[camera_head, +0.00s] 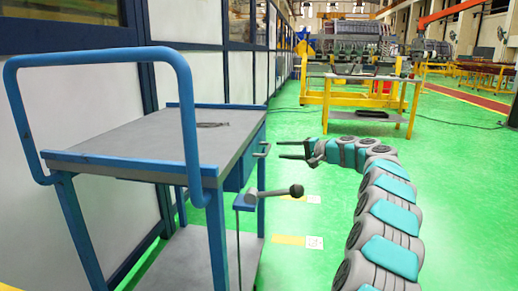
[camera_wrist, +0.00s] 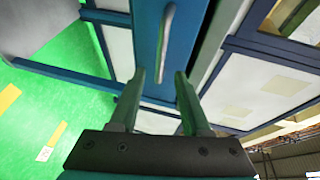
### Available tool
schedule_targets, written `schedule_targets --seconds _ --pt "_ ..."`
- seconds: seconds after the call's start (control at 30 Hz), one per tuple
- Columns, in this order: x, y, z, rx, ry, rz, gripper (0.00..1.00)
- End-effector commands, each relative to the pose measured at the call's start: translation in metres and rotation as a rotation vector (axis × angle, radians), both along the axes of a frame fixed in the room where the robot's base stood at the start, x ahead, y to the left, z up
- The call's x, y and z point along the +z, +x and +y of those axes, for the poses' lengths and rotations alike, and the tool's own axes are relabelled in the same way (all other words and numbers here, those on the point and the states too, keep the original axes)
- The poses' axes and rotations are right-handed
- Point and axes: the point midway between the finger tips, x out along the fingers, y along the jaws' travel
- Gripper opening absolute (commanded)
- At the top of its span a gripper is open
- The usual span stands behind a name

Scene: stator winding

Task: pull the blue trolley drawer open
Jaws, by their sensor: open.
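The blue trolley (camera_head: 130,158) with a grey top and a tall blue push handle stands at left in the head view. Its blue drawer (camera_head: 232,180) is under the top, on the right side, and looks shut. A small grey drawer handle (camera_head: 262,150) sticks out from its front. My gripper (camera_head: 280,150) is open, its two fingers pointing at this handle, with a small gap between. In the wrist view the drawer front (camera_wrist: 149,35) and the pale bar handle (camera_wrist: 168,42) lie ahead of the open fingers (camera_wrist: 160,85). Nothing is between the fingertips.
A lever with a dark round knob (camera_head: 296,190) sticks out from the trolley below my gripper. A small dark item (camera_head: 212,125) lies on the trolley top. A yellow-framed workbench (camera_head: 365,95) stands farther back.

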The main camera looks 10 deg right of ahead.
Motion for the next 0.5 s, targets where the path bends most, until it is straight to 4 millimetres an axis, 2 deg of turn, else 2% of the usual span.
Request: schedule_targets --seconds 0.3,0.5 --pt "-0.008 0.030 0.036 0.002 -0.001 0.002 0.47" --pt "-0.013 0.043 0.051 0.002 -0.002 0.003 0.47"
